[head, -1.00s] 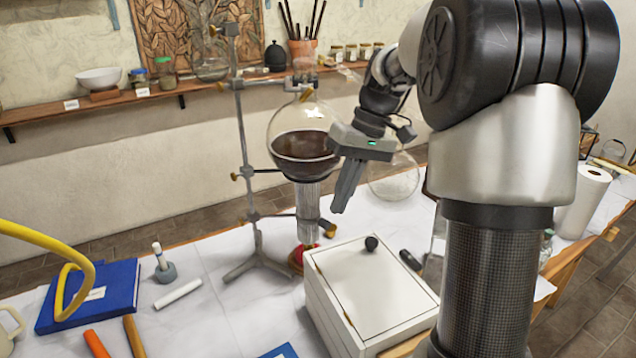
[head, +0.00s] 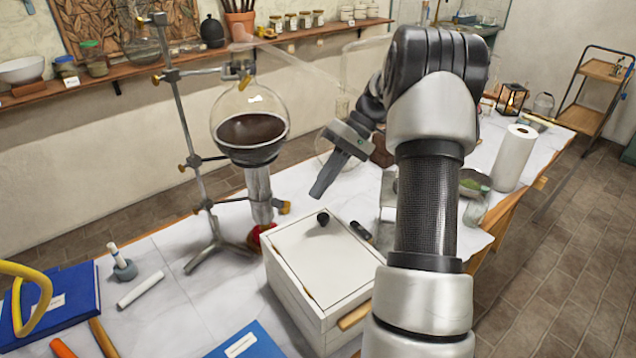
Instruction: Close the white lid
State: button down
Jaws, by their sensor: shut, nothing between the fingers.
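The white lid (head: 325,262) lies flat on top of the white wooden box (head: 292,293), level with its rim as far as I can tell. A black round knob (head: 323,219) stands near the lid's far edge. My gripper (head: 318,191) is shut and empty. It hangs above and just behind the box, near the knob in the picture, pointing down and left, apparently not touching it. My arm covers part of the box's right side.
A round flask of dark liquid (head: 251,130) hangs on a metal stand (head: 190,150) left of my gripper. A blue book (head: 58,296), a white marker (head: 141,290) and a blue booklet (head: 248,342) lie left and in front. A paper towel roll (head: 514,157) stands at right.

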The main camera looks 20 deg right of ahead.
dwell(0.4)
jog(key=v, duration=0.7)
jog(key=shift+d+r, duration=0.2)
